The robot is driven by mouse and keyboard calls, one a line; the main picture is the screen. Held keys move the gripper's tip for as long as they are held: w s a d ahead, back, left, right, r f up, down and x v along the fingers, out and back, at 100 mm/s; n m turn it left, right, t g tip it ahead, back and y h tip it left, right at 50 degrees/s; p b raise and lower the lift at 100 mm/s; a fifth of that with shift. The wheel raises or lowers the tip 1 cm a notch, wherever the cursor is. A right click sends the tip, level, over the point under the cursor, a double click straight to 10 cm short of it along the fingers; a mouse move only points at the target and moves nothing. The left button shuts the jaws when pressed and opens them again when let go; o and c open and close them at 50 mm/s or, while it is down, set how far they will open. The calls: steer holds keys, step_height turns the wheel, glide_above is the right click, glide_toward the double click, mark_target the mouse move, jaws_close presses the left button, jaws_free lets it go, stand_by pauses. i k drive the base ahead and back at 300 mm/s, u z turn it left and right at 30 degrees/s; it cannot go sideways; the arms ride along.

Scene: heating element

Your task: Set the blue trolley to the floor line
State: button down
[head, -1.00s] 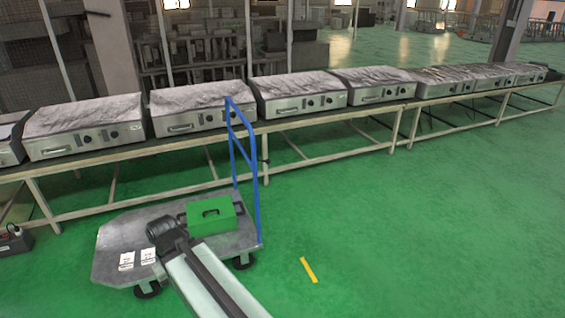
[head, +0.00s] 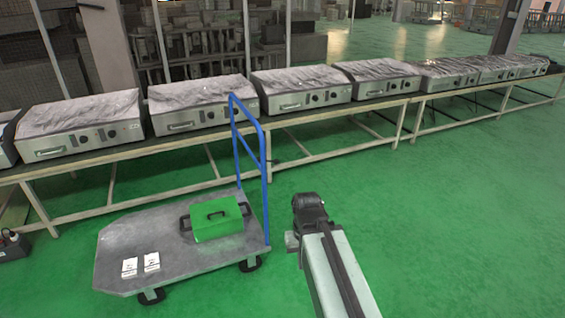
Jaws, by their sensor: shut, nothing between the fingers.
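The blue trolley (head: 120,250) has a flat grey deck, dark wheels and a blue upright handle (head: 265,190) at its right end. It stands on the green floor in front of the bench. A green box (head: 217,220) with dark handles and two small white packs (head: 141,265) lie on the deck. My gripper (head: 308,208) is at the dark end of my arm, to the right of the handle and apart from it in the picture. It is shut and empty; its fingers are hard to make out. The yellow floor line is not visible now, apparently behind my arm.
A long bench (head: 150,146) carries a row of steel heating units (head: 300,88) behind the trolley. A dark box (head: 14,245) sits on the floor at the left edge. The green floor (head: 450,230) to the right is clear.

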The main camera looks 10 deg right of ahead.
mark_target(140, 234)
steer(key=z, duration=0.1)
steer(key=i, duration=1)
steer(key=u, duration=2.95)
steer(key=k, duration=0.8)
steer(key=z, duration=0.6)
steer(key=i, duration=0.4)
steer(key=z, duration=0.1)
